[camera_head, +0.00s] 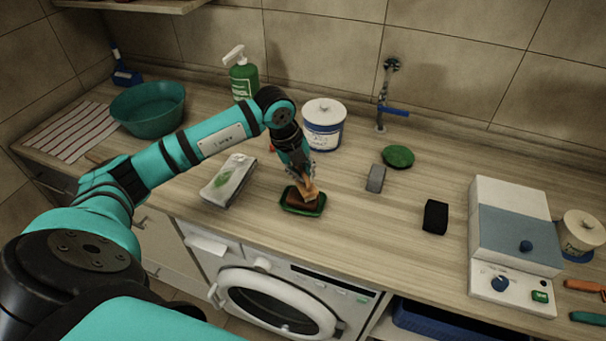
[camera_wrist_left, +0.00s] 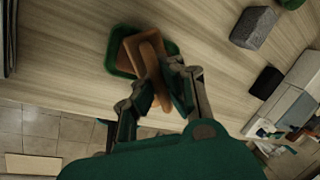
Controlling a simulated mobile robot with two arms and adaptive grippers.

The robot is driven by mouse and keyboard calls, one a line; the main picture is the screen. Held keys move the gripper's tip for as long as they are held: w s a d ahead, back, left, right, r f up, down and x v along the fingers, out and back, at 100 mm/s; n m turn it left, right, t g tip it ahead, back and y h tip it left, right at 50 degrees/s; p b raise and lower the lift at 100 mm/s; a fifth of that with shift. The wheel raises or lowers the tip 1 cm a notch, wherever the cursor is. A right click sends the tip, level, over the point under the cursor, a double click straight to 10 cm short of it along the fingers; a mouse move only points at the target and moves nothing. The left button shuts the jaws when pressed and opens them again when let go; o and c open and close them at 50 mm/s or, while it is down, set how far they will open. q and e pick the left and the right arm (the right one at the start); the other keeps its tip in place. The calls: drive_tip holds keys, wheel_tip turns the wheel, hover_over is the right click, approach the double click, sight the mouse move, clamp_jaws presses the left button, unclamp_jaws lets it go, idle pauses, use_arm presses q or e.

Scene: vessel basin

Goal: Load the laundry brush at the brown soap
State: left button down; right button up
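The laundry brush (camera_head: 310,189) is a small orange-brown wooden piece. My left gripper (camera_head: 305,177) is shut on it, and the left wrist view shows the brush (camera_wrist_left: 152,68) between the two fingers (camera_wrist_left: 158,92). The dark brown soap (camera_head: 296,203) lies in a green soap dish (camera_head: 289,207) near the counter's front edge. The brush is right over the soap and overlaps it in both views; I cannot tell for certain whether they touch. The brush's bristles are hidden. The soap (camera_wrist_left: 128,52) is partly covered by the brush in the left wrist view. My right gripper is not in view.
A white-and-green packet (camera_head: 229,181) lies left of the dish. A grey block (camera_head: 376,179), green pad (camera_head: 398,157) and black block (camera_head: 435,217) lie to the right. Behind stand a white tub (camera_head: 323,127) and green pump bottle (camera_head: 242,79). A teal basin (camera_head: 148,112) is far left.

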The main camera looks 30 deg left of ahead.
sight(303, 170)
use_arm(q)
drive_tip(key=shift+r+p, duration=1.3)
drive_tip(key=shift+r, duration=1.05)
